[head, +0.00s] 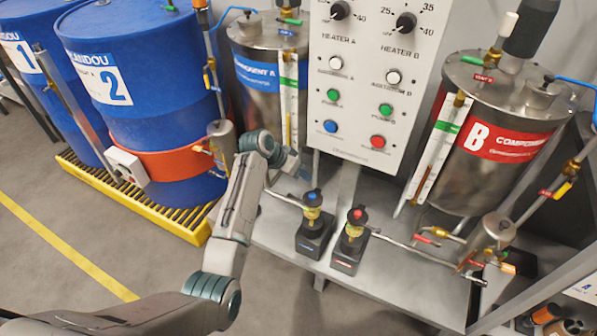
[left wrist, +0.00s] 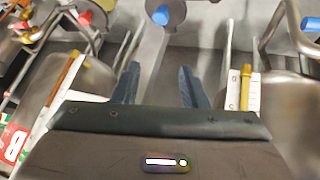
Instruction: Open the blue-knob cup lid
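The blue-knob cup (head: 312,213) stands on a black base on the grey bench, with its dark lid and blue knob (head: 311,197) on top. In the left wrist view the blue knob (left wrist: 160,16) shows near the top edge, beyond the fingertips and roughly in line with the gap. My left gripper (left wrist: 158,80) is open and empty, with its two dark fingers apart. In the head view it is partly hidden behind my wrist, above and behind the cup. The lid appears closed. My right gripper is not in view.
A similar red-knob cup (head: 356,220) stands just to the right. Thin metal pipes run to both cups. The control panel (head: 370,90) hangs behind, between a blue-labelled tank (head: 262,105) and a red-labelled tank (head: 475,180). The bench front is clear.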

